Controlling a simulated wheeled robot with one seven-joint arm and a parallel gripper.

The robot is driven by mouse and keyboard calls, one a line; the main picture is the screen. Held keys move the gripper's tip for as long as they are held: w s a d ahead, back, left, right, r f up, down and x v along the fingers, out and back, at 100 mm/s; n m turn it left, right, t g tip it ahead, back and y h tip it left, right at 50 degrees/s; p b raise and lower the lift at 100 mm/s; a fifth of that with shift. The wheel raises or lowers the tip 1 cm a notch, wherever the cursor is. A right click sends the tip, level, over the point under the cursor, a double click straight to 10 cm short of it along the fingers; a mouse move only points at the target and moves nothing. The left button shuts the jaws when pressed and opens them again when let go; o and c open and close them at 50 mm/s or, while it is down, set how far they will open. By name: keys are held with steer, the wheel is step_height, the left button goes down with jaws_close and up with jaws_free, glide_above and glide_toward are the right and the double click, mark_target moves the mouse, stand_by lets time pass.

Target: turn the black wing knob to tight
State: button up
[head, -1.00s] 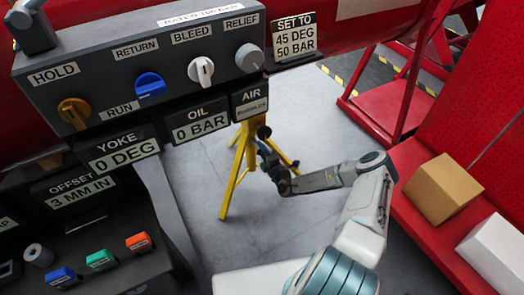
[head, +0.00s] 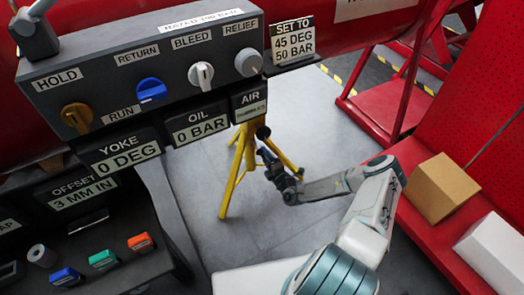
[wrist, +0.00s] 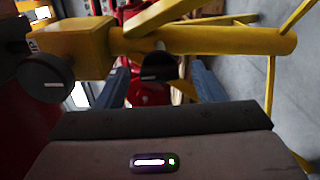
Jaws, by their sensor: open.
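A yellow tripod stand (head: 236,172) stands on the floor behind the panel, with dark knobs near its top (head: 262,132). In the wrist view its yellow tube (wrist: 225,41) crosses the top of the picture. A small black knob (wrist: 157,68) hangs below the tube, between my fingers, and looks like the wing knob. A larger round black knob (wrist: 46,75) is at the left. My gripper (head: 266,158) is just below the stand's head. In the wrist view my gripper (wrist: 160,88) is open, with a finger on each side of the small knob; contact cannot be told.
The grey valve panel (head: 150,65) and its readouts fill the upper left. A red bench with a cardboard box (head: 440,187) and a white box (head: 495,250) is at right. Grey floor lies between.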

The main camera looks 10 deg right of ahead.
steer(key=p+v, duration=0.1)
steer(key=v, duration=0.8)
steer(key=shift+s+p, duration=0.3)
